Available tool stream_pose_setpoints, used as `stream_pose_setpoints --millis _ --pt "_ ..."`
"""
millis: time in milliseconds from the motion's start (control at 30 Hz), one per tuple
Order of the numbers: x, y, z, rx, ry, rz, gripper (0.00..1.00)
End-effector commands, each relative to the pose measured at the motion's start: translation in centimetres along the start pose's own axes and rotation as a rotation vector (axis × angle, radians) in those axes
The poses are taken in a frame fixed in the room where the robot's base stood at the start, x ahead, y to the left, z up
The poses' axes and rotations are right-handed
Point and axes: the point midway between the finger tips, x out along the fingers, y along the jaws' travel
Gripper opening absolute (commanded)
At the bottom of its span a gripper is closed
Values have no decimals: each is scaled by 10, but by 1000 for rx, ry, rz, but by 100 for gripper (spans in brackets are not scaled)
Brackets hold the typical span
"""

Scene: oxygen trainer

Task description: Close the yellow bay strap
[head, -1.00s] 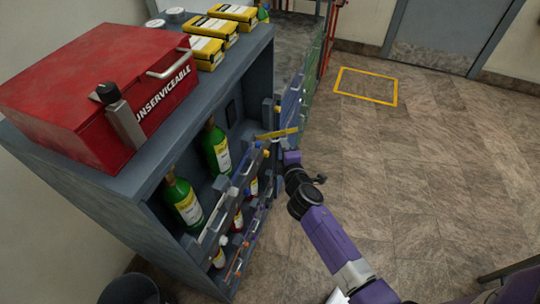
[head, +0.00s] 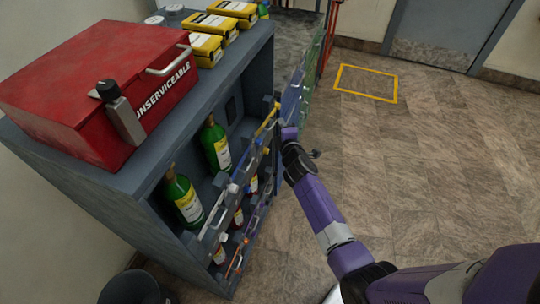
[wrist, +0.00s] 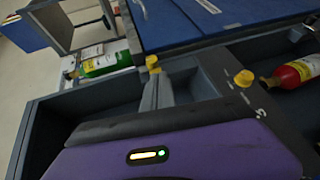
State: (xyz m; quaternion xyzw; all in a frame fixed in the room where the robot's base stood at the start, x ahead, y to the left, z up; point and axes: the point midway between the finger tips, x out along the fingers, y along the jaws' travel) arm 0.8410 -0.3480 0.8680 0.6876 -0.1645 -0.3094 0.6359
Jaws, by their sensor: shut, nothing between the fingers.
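The yellow bay strap (head: 265,122) is at the upper right bay of the grey cabinet (head: 150,208), in the head view. It now lies nearly along the cabinet's open front. My gripper (head: 288,133) is shut and empty, just right of the strap; whether it touches the strap I cannot tell. The strap's far end and latch are too small to make out. The wrist view shows my purple gripper housing (wrist: 170,155) close to the rack, with yellow knobs (wrist: 244,78) beyond it. The strap itself is not clear there.
Green bottles (head: 216,145) stand in the upper bays, smaller red ones below. A red box (head: 95,80) marked UNSERVICEABLE and yellow cases (head: 206,46) sit on the cabinet. A blue panel (head: 293,100) stands beyond my gripper. The floor at right is clear.

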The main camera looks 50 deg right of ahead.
Motion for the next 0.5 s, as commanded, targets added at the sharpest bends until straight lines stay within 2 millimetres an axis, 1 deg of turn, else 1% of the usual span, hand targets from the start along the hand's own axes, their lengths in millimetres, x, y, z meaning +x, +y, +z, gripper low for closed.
stream_pose_setpoints --millis 200,500 --pt "7 2 -3 1 0 0 0" --pt "9 2 -3 0 0 0 0"
